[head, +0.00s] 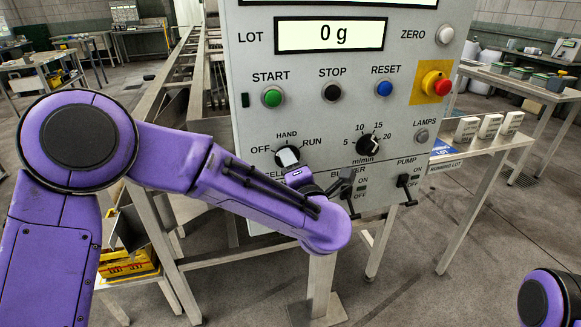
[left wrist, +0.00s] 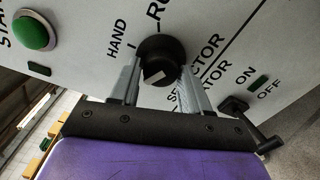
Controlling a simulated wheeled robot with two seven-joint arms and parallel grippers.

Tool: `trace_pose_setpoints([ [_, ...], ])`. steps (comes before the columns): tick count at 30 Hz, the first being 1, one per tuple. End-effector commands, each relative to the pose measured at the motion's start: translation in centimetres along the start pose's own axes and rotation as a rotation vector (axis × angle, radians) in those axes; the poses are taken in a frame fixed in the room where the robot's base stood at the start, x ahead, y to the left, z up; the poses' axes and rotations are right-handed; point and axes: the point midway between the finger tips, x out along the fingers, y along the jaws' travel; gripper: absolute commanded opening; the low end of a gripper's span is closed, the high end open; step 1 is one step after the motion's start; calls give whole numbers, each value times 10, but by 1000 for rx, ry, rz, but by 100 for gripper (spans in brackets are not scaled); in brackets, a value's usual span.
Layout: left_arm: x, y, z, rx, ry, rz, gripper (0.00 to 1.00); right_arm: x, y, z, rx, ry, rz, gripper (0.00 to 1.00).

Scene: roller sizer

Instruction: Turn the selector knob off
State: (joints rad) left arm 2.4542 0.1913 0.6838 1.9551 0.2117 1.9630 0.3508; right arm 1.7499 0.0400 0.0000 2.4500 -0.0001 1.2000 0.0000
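The selector knob (head: 287,156) is on the grey panel in the head view, below the START button, with OFF, HAND and RUN printed around it. It is black with a pale face; I cannot tell for sure which label it points to. In the left wrist view the knob (left wrist: 160,58) shows between the fingertips of my left gripper (left wrist: 158,80). The fingers are spread, one on each side of the knob; whether they touch it is unclear. In the head view my left arm hides most of this gripper. My right gripper is out of view.
The panel also carries a green START button (head: 272,97), a black STOP button (head: 331,92), a blue RESET button (head: 390,88), a red emergency stop (head: 437,84) and a speed dial (head: 368,145). Two toggle switches sit low on the panel, close to my left forearm.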

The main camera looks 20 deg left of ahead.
Motion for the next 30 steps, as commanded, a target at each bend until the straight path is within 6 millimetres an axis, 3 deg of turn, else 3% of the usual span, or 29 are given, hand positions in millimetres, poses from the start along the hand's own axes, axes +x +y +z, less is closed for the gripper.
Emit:
trace_pose_setpoints([
  [11, -3, 0, 0, 2, -2, 0, 64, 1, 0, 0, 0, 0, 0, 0],
  [24, -93, -1, 0, 2, -4, 1, 64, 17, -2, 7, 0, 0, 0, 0],
  [30, -106, 0, 0, 2, -1, 0, 64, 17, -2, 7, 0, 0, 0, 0],
])
